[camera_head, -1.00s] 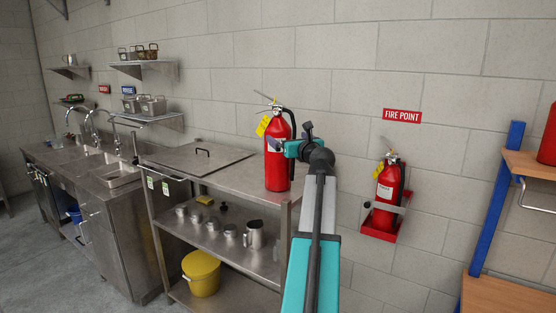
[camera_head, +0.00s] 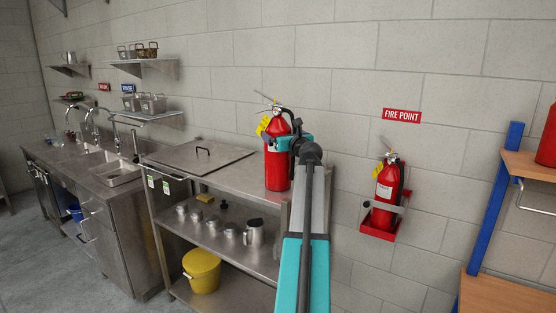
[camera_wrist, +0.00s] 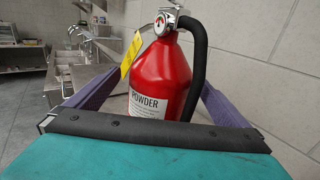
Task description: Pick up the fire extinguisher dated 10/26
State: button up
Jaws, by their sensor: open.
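A red fire extinguisher (camera_head: 277,165) with a yellow tag (camera_head: 263,126) stands upright on the steel counter top (camera_head: 236,178). In the wrist view the same extinguisher (camera_wrist: 161,75) shows a "POWDER" label, a gauge and a black hose. Its yellow tag (camera_wrist: 131,54) is edge-tilted and no date can be read. My gripper (camera_head: 287,144) is open, its purple jaws on either side of the body in the wrist view. A second red extinguisher (camera_head: 385,188) with a yellow tag (camera_head: 377,171) sits in a red wall bracket (camera_head: 379,231); its date is unreadable too.
A red "FIRE POINT" sign (camera_head: 402,115) is on the wall. A blue-framed shelf unit (camera_head: 490,220) stands at right, with part of a red object (camera_head: 547,140) on it. Metal pots and a yellow bucket (camera_head: 201,271) are below the counter. A hatch lid (camera_head: 198,155) lies left.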

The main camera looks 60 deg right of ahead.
jog(key=shift+p+x, duration=1)
jog(key=shift+x, duration=0.95)
jog(key=shift+w+d, duration=0.45)
jog(key=shift+d, duration=0.05)
jog(key=shift+c, duration=0.4)
jog(key=c, duration=1.8)
jog(key=shift+d+r, duration=0.1)
jog(key=shift+r, duration=0.05)
jog(key=shift+c, duration=0.5)
jog(key=shift+r, duration=0.15)
